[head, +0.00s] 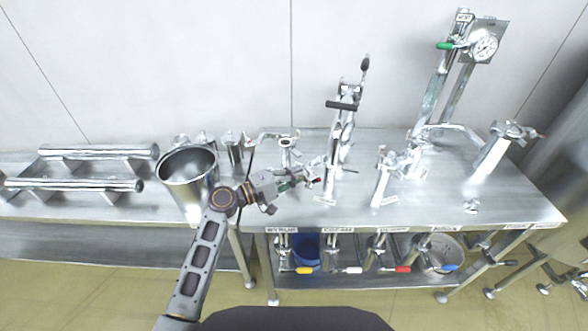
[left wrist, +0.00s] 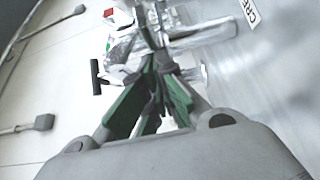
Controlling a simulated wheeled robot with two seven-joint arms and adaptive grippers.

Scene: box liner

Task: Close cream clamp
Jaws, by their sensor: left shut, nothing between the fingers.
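The cream station is an upright metal post (head: 331,178) with a label on the tabletop at its foot; the partial text "CRE" on this label (left wrist: 250,12) shows in the left wrist view. A small metal clamp with a red tip (head: 317,180) is beside the post at mid-height; red also shows near the top of the left wrist view (left wrist: 110,13). My left gripper (head: 289,184) is just left of the clamp, shut and empty. Its green-padded fingers (left wrist: 152,85) overlap the shiny clamp parts in the left wrist view, so contact cannot be told. My right gripper is not in view.
A steel pot (head: 188,170) stands left of my left arm. A tall frame with a gauge (head: 484,46) rises at the back right. Further clamp posts (head: 384,180) stand to the right. Valves with coloured handles and buckets sit below the table's front edge.

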